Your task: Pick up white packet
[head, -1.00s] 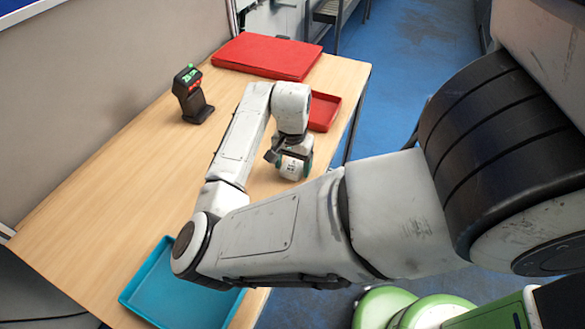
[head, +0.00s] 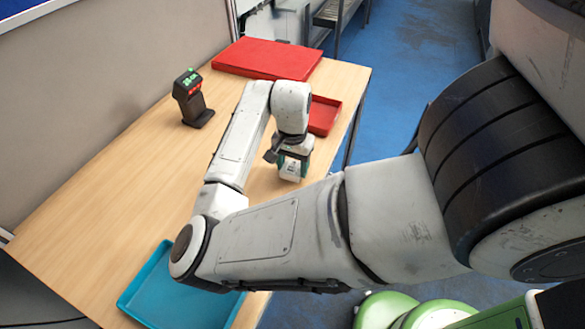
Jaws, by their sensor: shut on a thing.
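The white packet (head: 291,169) shows under my gripper (head: 290,157), near the right edge of the wooden table. It is white with dark and green marks on its side. My gripper is shut on the packet, and its fingers are partly hidden by my wrist. Whether the packet's base touches the table cannot be told.
A black scanner (head: 192,98) with a lit display stands at the left on the table (head: 140,165). A large red tray (head: 267,58) lies at the back, and a smaller red tray (head: 325,114) behind my wrist. A blue tray (head: 150,290) lies at the front. The table's middle left is clear.

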